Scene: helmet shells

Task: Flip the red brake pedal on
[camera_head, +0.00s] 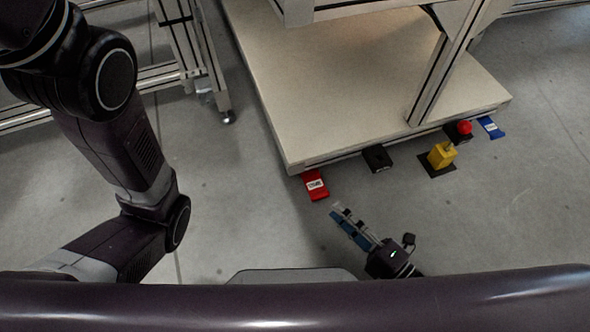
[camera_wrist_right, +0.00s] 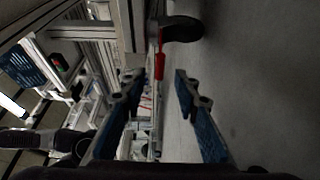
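The red brake pedal (camera_head: 315,185) is a small red block with a white label, on the floor at the front left corner of the platform. My right gripper (camera_head: 340,209) is low over the floor, just in front of the pedal and to its right, with a small gap between them. In the right wrist view a red part (camera_wrist_right: 160,66), seen nearly edge-on, shows beyond and between the parted blue fingers (camera_wrist_right: 158,78). The fingers hold nothing. My left arm shows at the left, but its gripper is out of frame.
A beige platform (camera_head: 340,90) with metal posts stands behind the pedal. Along its front edge are a black pedal (camera_head: 377,158), a yellow box (camera_head: 441,155), a red knob (camera_head: 464,127) and a blue pedal (camera_head: 491,127). The grey floor in front is clear.

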